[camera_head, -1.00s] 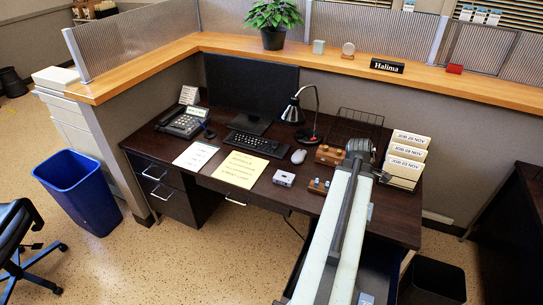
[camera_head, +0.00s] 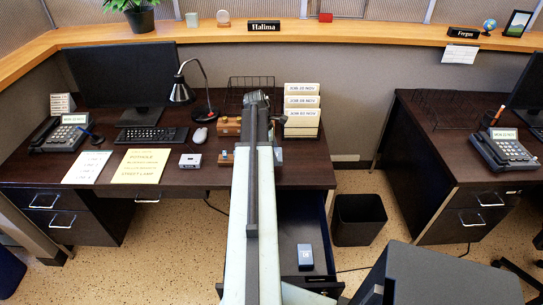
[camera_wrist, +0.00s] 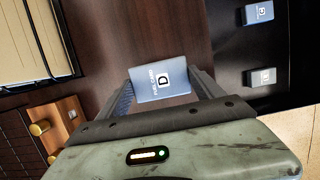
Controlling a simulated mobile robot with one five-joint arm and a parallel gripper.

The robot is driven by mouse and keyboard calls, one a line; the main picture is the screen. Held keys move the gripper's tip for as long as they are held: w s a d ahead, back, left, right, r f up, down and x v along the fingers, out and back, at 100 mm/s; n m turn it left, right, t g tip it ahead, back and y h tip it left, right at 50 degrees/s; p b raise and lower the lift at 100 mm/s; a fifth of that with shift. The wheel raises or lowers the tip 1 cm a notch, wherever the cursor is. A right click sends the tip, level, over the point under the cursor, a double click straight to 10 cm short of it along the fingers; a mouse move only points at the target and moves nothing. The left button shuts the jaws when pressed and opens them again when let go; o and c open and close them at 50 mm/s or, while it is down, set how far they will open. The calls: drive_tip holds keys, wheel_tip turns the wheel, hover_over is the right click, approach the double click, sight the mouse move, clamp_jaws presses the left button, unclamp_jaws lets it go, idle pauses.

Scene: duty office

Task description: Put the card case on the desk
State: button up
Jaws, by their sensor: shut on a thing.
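My gripper (camera_wrist: 160,78) is shut on a blue-grey card case (camera_wrist: 163,88) lettered "FUEL CARD" with a large D. The dark wood desk (camera_wrist: 108,55) shows beneath it in the wrist view; I cannot tell the gap. In the head view the desk (camera_head: 308,172) spans the left and middle. My arm reaches over its right part, and the gripper and held case cannot be made out there.
Below the desk's right side is an open drawer (camera_head: 290,228) with a blue case (camera_head: 305,256). The wrist view shows two cases at right, an upper one (camera_wrist: 258,14) and a lower one (camera_wrist: 262,77). A file holder (camera_head: 301,111) and yellow sheet (camera_head: 140,166) occupy the desk.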

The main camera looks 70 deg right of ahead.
drive_tip(key=shift+w+d+f, duration=0.1)
drive_tip(key=shift+w+d, duration=0.1)
drive_tip(key=shift+d, duration=0.35)
drive_tip(key=shift+w+d, duration=0.2)
drive_tip(key=shift+d, duration=0.35)
wheel_tip(320, 180, down, 4)
drive_tip(key=b, duration=0.4)
drive_tip(key=shift+d, duration=0.1)
drive_tip(key=shift+r, duration=0.2)
drive_tip(key=shift+f, duration=0.15)
drive_tip(key=o, duration=1.4)
drive_tip(key=shift+c, duration=0.2)
drive_tip(key=p+v, duration=1.2)
drive_tip(key=shift+r, duration=0.25)
